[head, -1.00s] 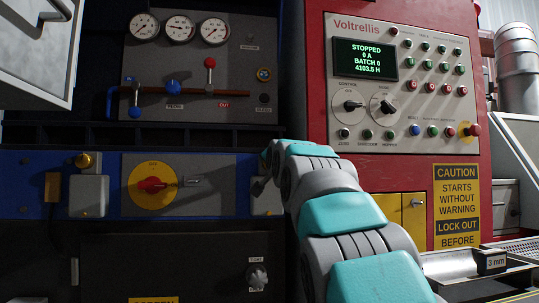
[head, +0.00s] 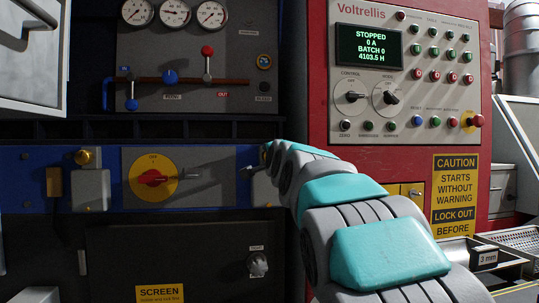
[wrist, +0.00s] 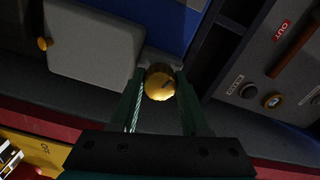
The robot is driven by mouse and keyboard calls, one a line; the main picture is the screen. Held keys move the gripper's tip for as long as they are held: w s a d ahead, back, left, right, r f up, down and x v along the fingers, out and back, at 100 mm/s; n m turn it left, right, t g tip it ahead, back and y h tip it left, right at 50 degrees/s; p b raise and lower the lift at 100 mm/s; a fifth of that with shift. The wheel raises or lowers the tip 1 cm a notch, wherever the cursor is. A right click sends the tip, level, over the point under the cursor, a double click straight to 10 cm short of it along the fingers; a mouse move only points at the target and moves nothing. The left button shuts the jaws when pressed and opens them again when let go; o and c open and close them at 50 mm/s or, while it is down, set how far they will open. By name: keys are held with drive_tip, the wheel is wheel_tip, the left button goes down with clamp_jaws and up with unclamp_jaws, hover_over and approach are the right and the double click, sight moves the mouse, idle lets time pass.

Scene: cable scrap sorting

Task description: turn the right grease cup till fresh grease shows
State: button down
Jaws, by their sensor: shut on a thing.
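The right grease cup, a round brass cap (wrist: 159,84), sits between the two dark fingers of my gripper (wrist: 160,90) in the wrist view. The fingers are shut on its sides, and a small dark mark shows on its face. I cannot make out any fresh grease. In the head view my arm hides this cup and my gripper's fingers. Another brass grease cup (head: 86,157) shows at the left of the blue beam, above a pale grey block.
A red rotary switch on a yellow disc (head: 153,177) lies left of my arm. The red control cabinet (head: 409,140) stands to its right, its display reading STOPPED. In the wrist view, a pale grey block (wrist: 92,42) is close beside the cup.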

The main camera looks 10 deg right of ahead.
drive_tip(key=shift+c, duration=2.3)
unclamp_jaws()
drive_tip(key=shift+o, duration=0.4)
drive_tip(key=shift+f, duration=0.1)
drive_tip(key=shift+f, duration=0.15)
